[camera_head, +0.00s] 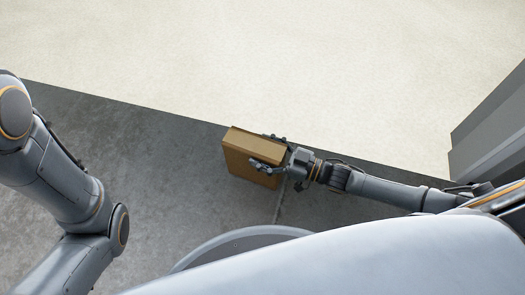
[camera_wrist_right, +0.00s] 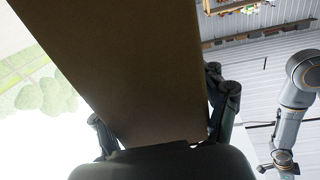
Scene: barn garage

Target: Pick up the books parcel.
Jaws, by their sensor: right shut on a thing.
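The books parcel is a brown cardboard box (camera_head: 245,152), seen near the middle of the head view. My right gripper (camera_head: 268,152) is shut on it, with fingers on two opposite sides of the box. In the right wrist view the parcel (camera_wrist_right: 135,65) fills the middle, between the dark fingers of my right gripper (camera_wrist_right: 160,112). I cannot tell how high the parcel is above the floor. My left arm comes in at the left of the head view, but its gripper is not in view there.
A grey concrete floor (camera_head: 150,150) meets a pale, bright surface (camera_head: 260,60) along a slanting edge behind the parcel. A grey stepped structure (camera_head: 495,130) stands at the right. The right wrist view shows a pale slatted surface and shelves (camera_wrist_right: 250,30) with small items.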

